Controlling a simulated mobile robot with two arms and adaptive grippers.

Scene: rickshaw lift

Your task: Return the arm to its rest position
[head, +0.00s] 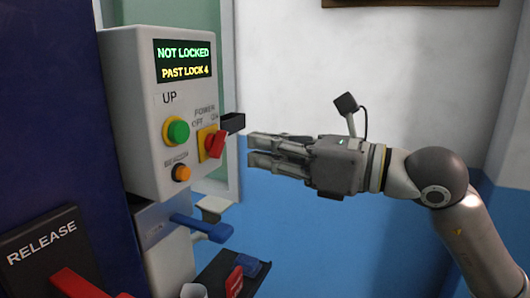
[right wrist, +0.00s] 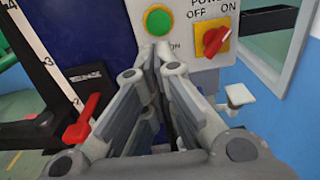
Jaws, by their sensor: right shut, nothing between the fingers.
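My right gripper (head: 250,150) is shut and empty in the head view, its fingers pointing left toward a grey control box (head: 130,120). It looks apart from the box, just right of the red power switch (head: 214,143). In the right wrist view the closed fingers (right wrist: 163,50) point at the box, below the green UP button (right wrist: 158,20) and left of the red switch (right wrist: 215,40). The box display (head: 184,61) reads NOT LOCKED and PAST LOCK 4. My left gripper is not in view.
A blue lever (head: 203,228) sticks out below the box. A red release lever (head: 80,283) is at the lower left on a dark RELEASE panel (head: 40,245). A dark blue column (head: 60,100) stands at left. A white and blue wall (head: 300,230) is behind my arm.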

